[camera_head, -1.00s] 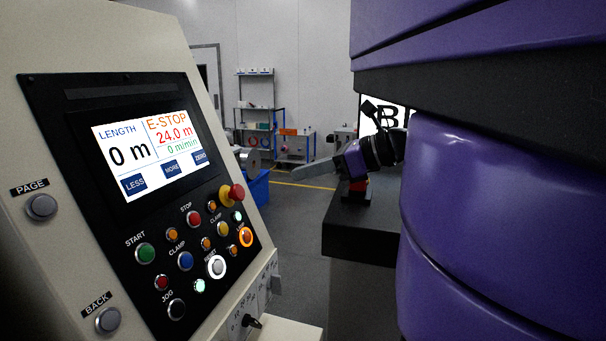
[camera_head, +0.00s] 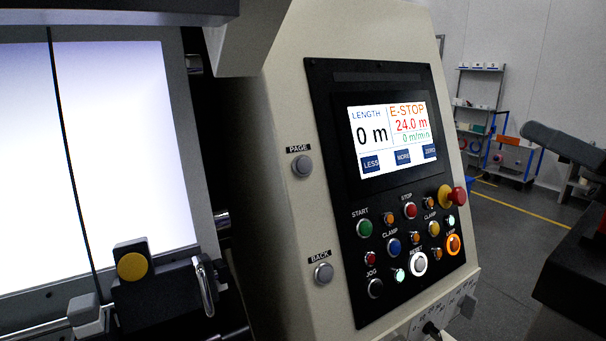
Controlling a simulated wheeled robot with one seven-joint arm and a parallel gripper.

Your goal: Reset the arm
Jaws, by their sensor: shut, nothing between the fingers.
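My gripper (camera_head: 532,134) shows only in part at the right edge, as a dark grey, tapered shape pointing left. It is shut and empty, held in the air to the right of the control panel and apart from it. The rest of my arm is out of view.
The cream control console (camera_head: 285,120) stands in the middle; its screen (camera_head: 395,135) reads E-STOP, 0 m and 24.0 m. A red mushroom button (camera_head: 457,196) sticks out at its right. A backlit white panel (camera_head: 125,140) is at left. A dark block (camera_head: 575,265) stands below my gripper.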

